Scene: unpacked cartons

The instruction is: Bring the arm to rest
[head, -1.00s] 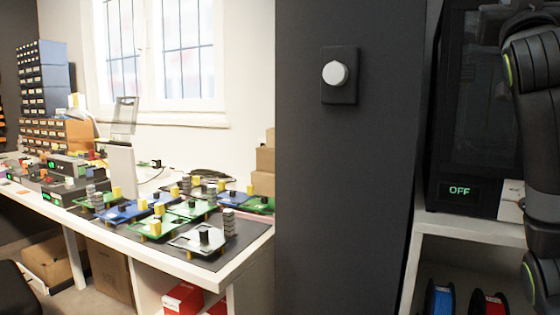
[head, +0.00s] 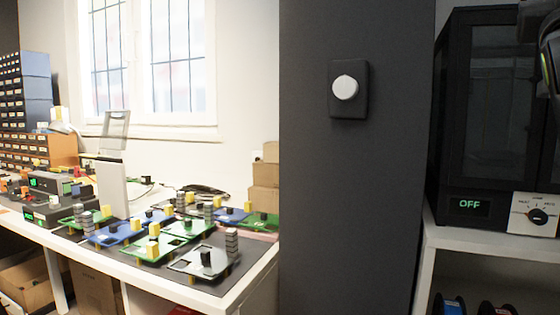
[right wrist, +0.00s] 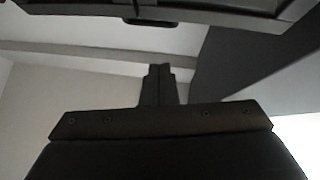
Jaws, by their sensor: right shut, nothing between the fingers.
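My right gripper (right wrist: 158,85) shows in the right wrist view with its dark fingers together and nothing between them. Pale wall or ceiling surfaces and a dark panel lie behind it, and it touches nothing that I can see. In the head view only a small part of my right arm shows at the upper right edge, and its gripper is out of that picture. My left gripper is in neither view.
A dark pillar (head: 350,210) carries a white round knob (head: 345,87). Right of it, a black machine (head: 500,110) reading OFF stands on a white shelf (head: 470,238). At left, a white bench (head: 245,290) holds several circuit boards (head: 180,228).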

